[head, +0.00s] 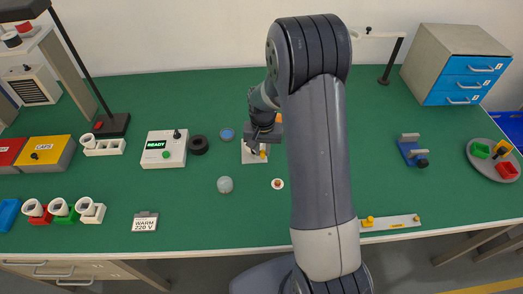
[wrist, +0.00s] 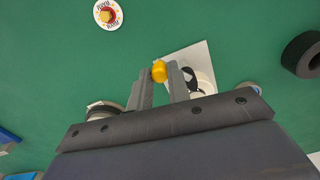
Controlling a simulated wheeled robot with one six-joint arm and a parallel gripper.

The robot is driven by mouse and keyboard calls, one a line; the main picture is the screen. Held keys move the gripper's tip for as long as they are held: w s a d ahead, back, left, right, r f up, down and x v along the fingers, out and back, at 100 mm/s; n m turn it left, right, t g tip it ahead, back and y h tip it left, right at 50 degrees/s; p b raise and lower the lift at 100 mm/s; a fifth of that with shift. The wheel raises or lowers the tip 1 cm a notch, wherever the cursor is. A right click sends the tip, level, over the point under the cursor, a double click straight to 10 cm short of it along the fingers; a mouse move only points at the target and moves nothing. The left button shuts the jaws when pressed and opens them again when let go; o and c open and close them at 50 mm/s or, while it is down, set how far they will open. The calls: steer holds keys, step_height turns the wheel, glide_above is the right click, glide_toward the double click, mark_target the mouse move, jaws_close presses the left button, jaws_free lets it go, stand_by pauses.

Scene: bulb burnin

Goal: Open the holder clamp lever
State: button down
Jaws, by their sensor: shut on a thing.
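The holder is a white plate (head: 248,157) on the green table near the middle in the head view, partly covered by my arm. In the wrist view its plate (wrist: 207,50) shows upper right of centre, with a white and black part on it. The clamp lever's yellow tip (head: 263,154) shows just below my gripper (head: 262,142). In the wrist view the yellow tip (wrist: 159,71) sits between the fingertips of my gripper (wrist: 161,78), which is shut on it. The rest of the lever is hidden by the fingers.
A round labelled disc (head: 278,184), a glass-like dome (head: 225,185) and a black ring (head: 198,145) lie near the holder. A tester box (head: 166,162) reading READY stands to the left. A blue fixture (head: 411,152) stands to the right.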

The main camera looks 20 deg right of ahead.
steer(key=n, duration=0.1)
steer(key=w+d+n+b, duration=0.1)
steer(key=n, duration=0.1)
steer(key=n+b, duration=0.1)
steer(key=n, duration=0.1)
steer(key=shift+w+d+f, duration=0.1)
steer(key=shift+w+d, duration=0.1)
steer(key=shift+d, duration=0.05)
steer(key=shift+w+d+n+b, duration=0.15)
steer(key=shift+w+n+b, duration=0.15)
steer(key=shift+n, duration=0.65)
steer(key=shift+w+d+n+b, duration=0.1)
steer(key=shift+w+n+b, duration=0.15)
steer(key=shift+n, duration=0.65)
steer(key=shift+w+d+n+b, duration=0.2)
steer(key=shift+w+n, duration=0.1)
steer(key=shift+n, duration=0.65)
steer(key=c, duration=1.3)
jaws_free()
step_height(320, 180, up, 11)
steer(key=shift+b, duration=0.45)
step_height(320, 180, down, 11)
steer(key=shift+r+p, duration=0.1)
steer(key=shift+p, duration=0.35)
